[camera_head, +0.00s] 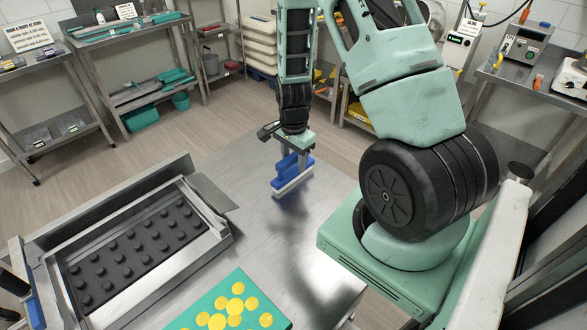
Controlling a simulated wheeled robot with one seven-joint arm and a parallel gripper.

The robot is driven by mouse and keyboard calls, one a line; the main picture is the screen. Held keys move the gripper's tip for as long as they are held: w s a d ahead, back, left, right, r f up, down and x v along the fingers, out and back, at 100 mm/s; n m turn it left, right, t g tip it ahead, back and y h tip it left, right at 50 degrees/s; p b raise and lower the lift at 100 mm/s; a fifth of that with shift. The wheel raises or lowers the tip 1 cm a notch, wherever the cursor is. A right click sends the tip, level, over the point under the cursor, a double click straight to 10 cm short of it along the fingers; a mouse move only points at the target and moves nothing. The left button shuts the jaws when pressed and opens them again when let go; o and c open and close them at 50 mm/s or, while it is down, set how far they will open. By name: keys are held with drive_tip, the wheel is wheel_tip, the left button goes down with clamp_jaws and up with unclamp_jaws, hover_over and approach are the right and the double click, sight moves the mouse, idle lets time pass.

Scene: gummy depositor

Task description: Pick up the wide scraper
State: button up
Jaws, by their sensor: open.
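The wide scraper (291,182) shows as a blue body with a pale straight strip along its lower edge. It is at the far part of the steel table, and its blue reflection shows on the metal below. My gripper (291,156) points down right over the scraper, with its fingers at the blue upper part. The jaws are open. The fingertips are partly hidden against the blue body, so I cannot tell whether they touch it.
The steel table (290,245) is clear around the scraper. A dark studded mould (135,250) sits in a metal frame at left. A green tray (236,283) with yellow gummies is in front. A blue-edged piece (33,306) stands at far left. Shelves line the back.

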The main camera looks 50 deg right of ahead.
drive_tip(key=shift+c, duration=0.3)
clamp_jaws()
drive_tip(key=shift+r, duration=0.1)
wheel_tip(320, 180, up, 10)
drive_tip(key=shift+f+b, duration=0.1)
drive_tip(key=shift+b, duration=0.65)
